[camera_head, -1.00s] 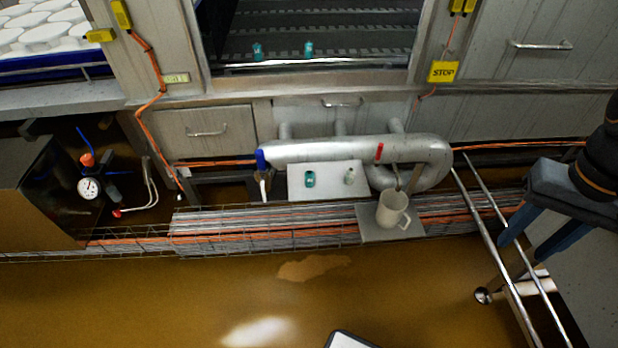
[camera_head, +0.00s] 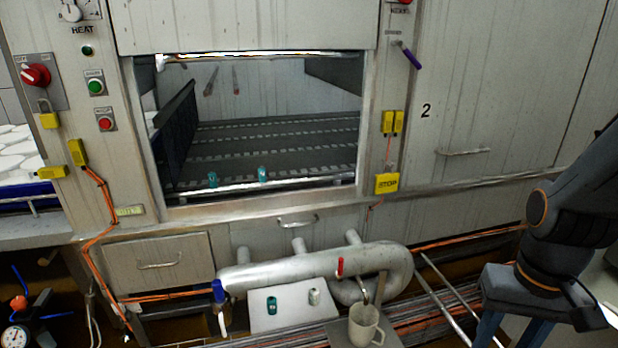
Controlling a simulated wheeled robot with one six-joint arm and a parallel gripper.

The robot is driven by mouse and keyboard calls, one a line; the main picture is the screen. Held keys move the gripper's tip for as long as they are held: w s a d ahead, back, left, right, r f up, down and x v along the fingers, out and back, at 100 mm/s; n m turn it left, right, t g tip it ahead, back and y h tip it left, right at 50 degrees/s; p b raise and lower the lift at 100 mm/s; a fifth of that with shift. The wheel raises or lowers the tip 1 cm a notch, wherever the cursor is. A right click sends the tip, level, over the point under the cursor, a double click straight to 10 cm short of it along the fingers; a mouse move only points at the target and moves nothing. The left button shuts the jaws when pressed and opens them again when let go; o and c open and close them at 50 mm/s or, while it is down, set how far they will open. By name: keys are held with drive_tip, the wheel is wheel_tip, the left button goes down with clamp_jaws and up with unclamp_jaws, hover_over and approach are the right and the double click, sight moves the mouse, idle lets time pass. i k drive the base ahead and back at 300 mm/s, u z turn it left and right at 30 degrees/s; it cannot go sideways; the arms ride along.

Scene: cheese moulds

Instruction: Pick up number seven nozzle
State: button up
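Several small nozzle-like pieces are in view, and no number on any of them is legible. Two teal pieces, one on the left (camera_head: 213,179) and one on the right (camera_head: 263,174), stand on the front ledge of the machine opening. Another teal piece (camera_head: 271,305) and a pale grey piece (camera_head: 314,297) sit on a light plate (camera_head: 290,318) in front of the thick pipe. My gripper (camera_head: 507,336) is at the lower right, pointing down, away from all of these. Its two blue fingers are apart, with nothing seen between them; their tips are at the frame's bottom edge.
The thick metal pipe (camera_head: 310,265) runs behind the plate. A beige mug (camera_head: 364,325) stands to the plate's right. Metal rails (camera_head: 450,292) lie between the mug and my gripper. A yellow stop sign (camera_head: 387,184) hangs right of the opening.

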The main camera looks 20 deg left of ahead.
sight(272, 300)
drive_tip(key=z, duration=0.55)
drive_tip(key=k, duration=0.65)
drive_tip(key=u, duration=0.05)
drive_tip(key=i, duration=0.8)
drive_tip(key=u, duration=1.45)
drive_tip(key=i, duration=0.6)
drive_tip(key=u, duration=0.7)
